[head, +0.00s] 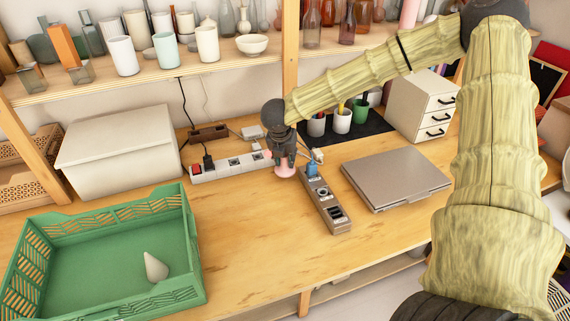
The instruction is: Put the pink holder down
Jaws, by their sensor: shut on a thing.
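My gripper (282,158) points down over the middle of the wooden table, shut on the pink holder (285,172). Only a small part of the pink holder shows below and between the fingers; the rest is hidden by them. The holder is just left of the brown power strip's far end. From this single view I cannot tell whether its base touches the table or is a little above it.
A white power strip (228,167) lies just left of the holder, and a brown power strip (328,205) with a blue plug lies right. A closed laptop (396,178) is further right. A green crate (120,235) stands front left. The table between crate and brown strip is clear.

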